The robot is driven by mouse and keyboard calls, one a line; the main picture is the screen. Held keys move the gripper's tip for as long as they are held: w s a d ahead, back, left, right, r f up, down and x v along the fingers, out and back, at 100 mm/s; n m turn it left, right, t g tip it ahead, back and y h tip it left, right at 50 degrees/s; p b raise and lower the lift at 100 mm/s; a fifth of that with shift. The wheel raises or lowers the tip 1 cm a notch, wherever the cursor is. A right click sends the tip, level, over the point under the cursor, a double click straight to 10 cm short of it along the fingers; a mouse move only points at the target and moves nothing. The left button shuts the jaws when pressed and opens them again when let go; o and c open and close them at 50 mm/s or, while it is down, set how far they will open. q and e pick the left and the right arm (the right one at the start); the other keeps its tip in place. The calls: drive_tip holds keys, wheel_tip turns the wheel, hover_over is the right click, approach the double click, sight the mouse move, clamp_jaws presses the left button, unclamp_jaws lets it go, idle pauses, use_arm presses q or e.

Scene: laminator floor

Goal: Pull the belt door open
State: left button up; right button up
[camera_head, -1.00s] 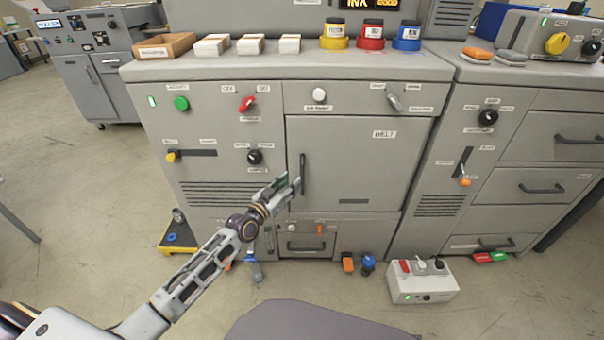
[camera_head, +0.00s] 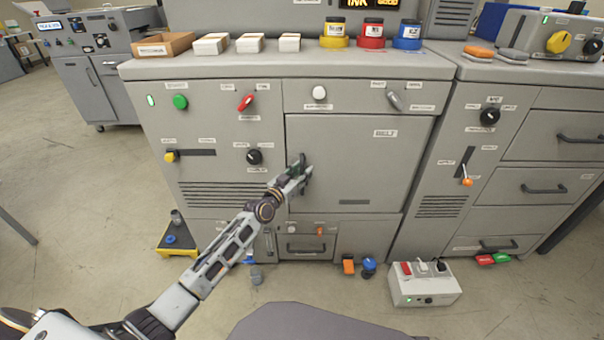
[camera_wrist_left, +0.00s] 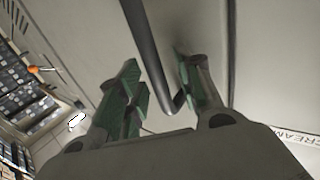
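The belt door (camera_head: 345,160) is a flat grey panel labelled BELT on the front of the grey machine, and it looks closed. Its dark vertical handle (camera_head: 302,161) is at the door's left edge. My left gripper (camera_head: 299,176) is at the handle's lower part and hides some of it. In the left wrist view, the dark handle bar (camera_wrist_left: 150,50) runs down between the two green-padded fingers of my left gripper (camera_wrist_left: 156,88). The fingers are apart, with visible room on both sides of the bar. My right gripper is not in view.
A white control box (camera_head: 424,284) lies on the floor at right. Floor before the machine is mostly clear.

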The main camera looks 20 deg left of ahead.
use_arm(q)
drive_tip(key=shift+w+d, duration=0.1)
drive_tip(key=shift+w, duration=0.1)
clamp_jaws()
idle(0.4)
